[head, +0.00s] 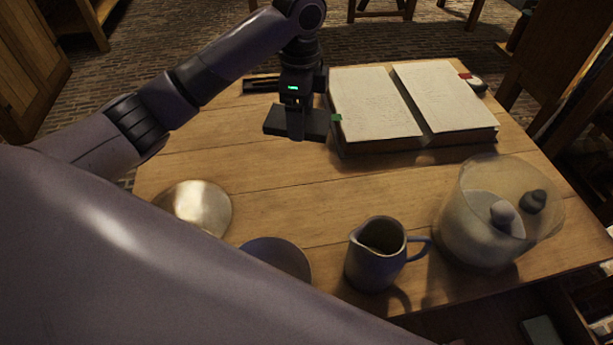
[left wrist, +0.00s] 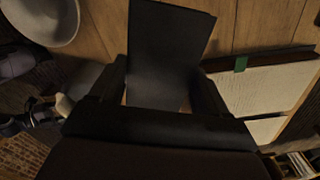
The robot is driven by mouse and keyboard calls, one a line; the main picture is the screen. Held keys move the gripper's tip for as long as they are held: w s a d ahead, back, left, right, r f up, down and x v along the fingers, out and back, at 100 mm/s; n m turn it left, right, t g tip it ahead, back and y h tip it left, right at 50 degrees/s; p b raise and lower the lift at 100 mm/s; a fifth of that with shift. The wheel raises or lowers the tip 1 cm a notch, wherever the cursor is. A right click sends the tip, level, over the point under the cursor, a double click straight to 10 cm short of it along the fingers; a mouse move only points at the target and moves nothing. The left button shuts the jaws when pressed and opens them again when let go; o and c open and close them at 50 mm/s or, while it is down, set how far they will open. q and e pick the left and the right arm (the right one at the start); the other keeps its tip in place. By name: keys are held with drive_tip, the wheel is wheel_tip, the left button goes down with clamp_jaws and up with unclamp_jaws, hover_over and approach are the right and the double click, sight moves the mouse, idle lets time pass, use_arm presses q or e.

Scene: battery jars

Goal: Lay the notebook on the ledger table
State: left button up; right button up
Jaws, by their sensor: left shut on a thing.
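The notebook (head: 312,124) is a dark, flat slab. My left gripper (head: 298,104) points down and is shut on it, over the far left part of the wooden ledger table (head: 290,195). I cannot tell whether the notebook touches the wood. In the left wrist view the notebook (left wrist: 168,48) sticks out between the two fingers of the gripper (left wrist: 160,92), with wood planks behind it. A large open ledger (head: 375,105) with pale pages lies just right of the notebook. My right gripper is not in view.
A round metal dish (head: 198,207), a dark bowl or plate (head: 278,258), a jug (head: 375,257) and a glass jar (head: 478,230) stand along the near side. A dark narrow object (head: 260,85) lies behind the gripper. Bare wood lies in the table's middle.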

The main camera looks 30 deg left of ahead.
sight(302, 188)
use_arm(q)
wheel_tip(302, 188, down, 20)
drive_tip(key=shift+b, duration=0.55)
drive_tip(key=shift+f, duration=0.1)
drive_tip(key=o, duration=1.1)
wheel_tip(302, 188, up, 12)
drive_tip(key=shift+r+p, duration=0.15)
drive_tip(key=shift+p, duration=0.15)
drive_tip(key=shift+s, duration=0.1)
